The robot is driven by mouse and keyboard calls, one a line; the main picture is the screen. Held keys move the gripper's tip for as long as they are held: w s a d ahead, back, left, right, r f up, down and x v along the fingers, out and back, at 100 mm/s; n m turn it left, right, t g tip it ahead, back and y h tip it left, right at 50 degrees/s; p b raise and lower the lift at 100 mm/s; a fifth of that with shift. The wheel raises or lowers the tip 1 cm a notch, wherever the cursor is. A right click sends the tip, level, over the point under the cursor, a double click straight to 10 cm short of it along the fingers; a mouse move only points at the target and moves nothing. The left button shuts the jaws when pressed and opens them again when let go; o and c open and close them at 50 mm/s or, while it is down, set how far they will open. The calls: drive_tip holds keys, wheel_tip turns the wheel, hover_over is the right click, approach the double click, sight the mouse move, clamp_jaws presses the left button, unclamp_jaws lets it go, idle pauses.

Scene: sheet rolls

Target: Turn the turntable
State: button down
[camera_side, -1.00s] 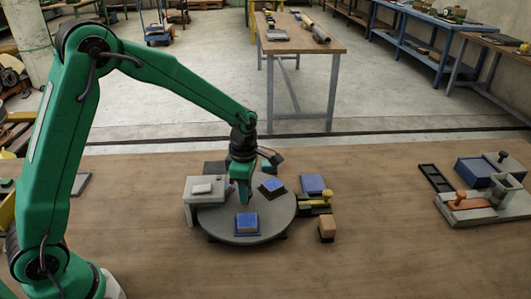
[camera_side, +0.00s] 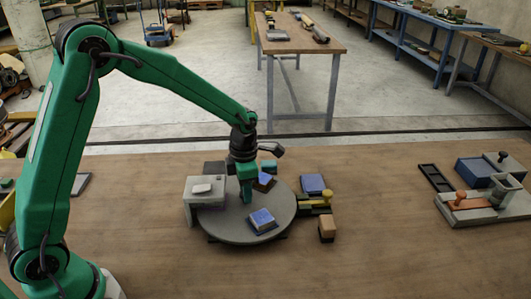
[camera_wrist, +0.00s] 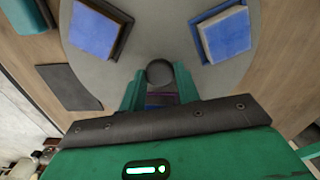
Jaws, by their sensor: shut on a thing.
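The round grey turntable (camera_side: 225,225) lies on the wooden bench. Two blue-topped blocks ride on it: one near the front right (camera_side: 262,218), one at the back (camera_side: 264,181), partly hidden by my gripper. My gripper (camera_side: 246,197) points down at the turntable. In the wrist view its green fingers (camera_wrist: 159,90) are shut on a dark round knob (camera_wrist: 159,72) on the turntable. The side view hides the knob. Both blue tops also show in the wrist view, at left (camera_wrist: 95,32) and right (camera_wrist: 228,32).
A grey stand (camera_side: 203,190) with a pale piece on top overhangs the turntable's left side. A teal piece (camera_side: 269,166) is behind. The bench front is clear.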

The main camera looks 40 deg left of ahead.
drive_tip(key=shift+r, duration=0.1)
idle(0.3)
drive_tip(key=c, duration=1)
unclamp_jaws()
drive_tip(key=shift+r, duration=3.9)
